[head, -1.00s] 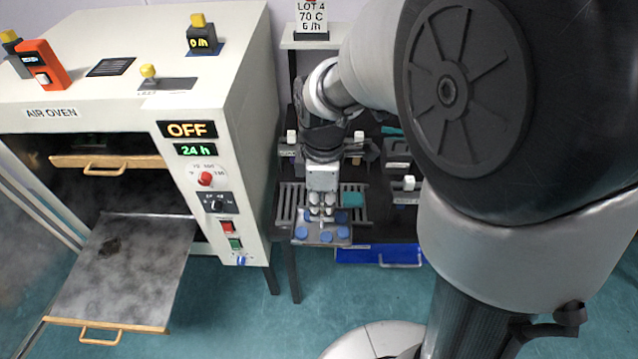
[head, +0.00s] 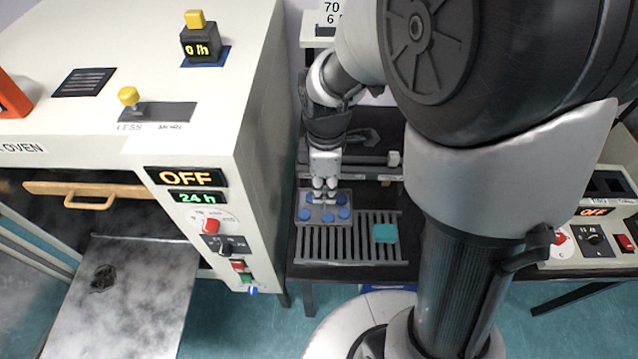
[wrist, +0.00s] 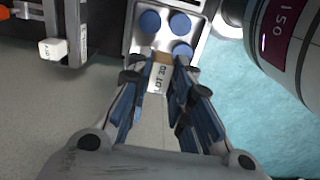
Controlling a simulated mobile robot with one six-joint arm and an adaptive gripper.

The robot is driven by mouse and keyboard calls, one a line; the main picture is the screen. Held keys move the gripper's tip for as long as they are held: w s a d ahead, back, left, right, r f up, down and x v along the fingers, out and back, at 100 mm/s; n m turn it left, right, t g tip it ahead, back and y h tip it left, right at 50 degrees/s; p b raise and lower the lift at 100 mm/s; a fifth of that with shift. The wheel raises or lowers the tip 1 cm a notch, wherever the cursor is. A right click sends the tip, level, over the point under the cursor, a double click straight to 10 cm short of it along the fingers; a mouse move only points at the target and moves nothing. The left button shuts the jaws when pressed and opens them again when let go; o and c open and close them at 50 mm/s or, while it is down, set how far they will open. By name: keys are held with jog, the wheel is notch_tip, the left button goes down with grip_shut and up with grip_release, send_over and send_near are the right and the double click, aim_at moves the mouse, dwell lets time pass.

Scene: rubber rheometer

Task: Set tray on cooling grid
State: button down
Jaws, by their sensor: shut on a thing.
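The tray (head: 339,198) is a small grey metal plate bearing several blue discs. In the head view it is at the back left edge of the cooling grid (head: 343,255), a rack of grey parallel bars on a dark table. I cannot tell whether it touches the bars or hangs above them. My gripper (head: 325,183) is above the tray's back side. In the wrist view my gripper (wrist: 160,78) is shut on the tray's handle, labelled LOT 3 and partly hidden by the fingers. The tray (wrist: 139,42) also shows at the top there.
The air oven (head: 250,130) stands close on the left, with a smoky, stained shelf (head: 140,300) pulled out. Another instrument (head: 590,240) is at the right. The grid's front and middle bars are clear.

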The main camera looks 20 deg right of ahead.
notch_tip(320, 180, down, 13)
jog(key=b, duration=0.4)
jog(key=shift+w+f, duration=0.1)
jog(key=shift+f, duration=0.1)
jog(key=shift+f, duration=0.15)
jog(key=c, duration=1.4)
grip_release()
jog(key=shift+c, duration=0.2)
